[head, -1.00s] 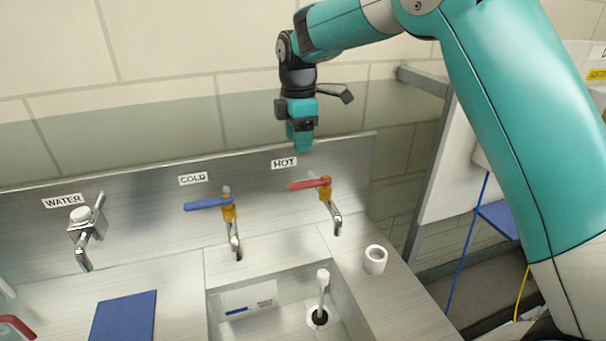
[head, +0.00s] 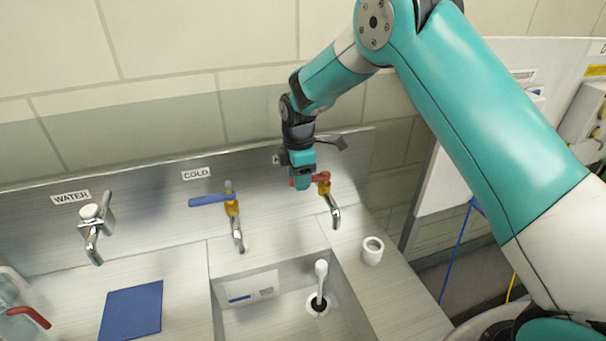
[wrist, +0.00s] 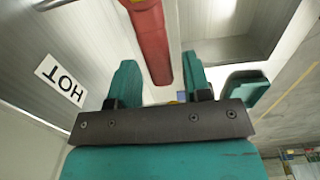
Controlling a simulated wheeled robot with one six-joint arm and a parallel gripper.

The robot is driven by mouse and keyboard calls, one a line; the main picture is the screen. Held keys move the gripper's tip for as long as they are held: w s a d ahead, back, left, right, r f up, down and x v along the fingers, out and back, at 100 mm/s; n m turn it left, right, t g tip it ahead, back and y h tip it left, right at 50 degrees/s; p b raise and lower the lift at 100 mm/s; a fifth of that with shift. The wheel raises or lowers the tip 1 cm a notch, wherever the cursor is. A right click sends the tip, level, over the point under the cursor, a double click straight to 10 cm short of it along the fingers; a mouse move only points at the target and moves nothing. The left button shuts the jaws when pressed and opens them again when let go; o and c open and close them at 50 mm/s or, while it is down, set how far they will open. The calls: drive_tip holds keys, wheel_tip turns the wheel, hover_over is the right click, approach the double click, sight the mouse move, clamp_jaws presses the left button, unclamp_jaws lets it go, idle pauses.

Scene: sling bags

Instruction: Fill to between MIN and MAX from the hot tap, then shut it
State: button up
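The hot tap has a red lever (head: 321,177) on a brass valve and a chrome spout (head: 335,214). My gripper (head: 301,184) is at the free end of this lever, pointing down. In the wrist view the red lever (wrist: 153,45) shows between the two spread fingers of my gripper (wrist: 160,82), with gaps beside it. I cannot tell whether either finger touches it. A clear vessel with a red handle (head: 28,316) is cut off at the left edge; its MIN and MAX marks cannot be seen. No water shows at the hot spout.
The cold tap's blue lever (head: 211,199) is to the left, then the WATER tap (head: 91,232). A white cup (head: 372,251) stands right of the sink (head: 290,265). A white upright piece (head: 320,286) stands at the drain. A blue mat (head: 131,310) lies on the left counter.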

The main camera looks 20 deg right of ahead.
clamp_jaws()
drive_tip(key=shift+s+f+n+b, duration=0.15)
drive_tip(key=shift+s+n+b, duration=0.35)
drive_tip(key=shift+n+b, duration=0.35)
drive_tip(key=n, duration=0.1)
drive_tip(key=s+n+b, duration=0.1)
drive_tip(key=n, duration=0.1)
drive_tip(key=shift+s+d+r, duration=0.25)
drive_tip(key=shift+s+d, duration=0.05)
drive_tip(key=shift+s, duration=0.1)
drive_tip(key=shift+o, duration=1)
unclamp_jaws()
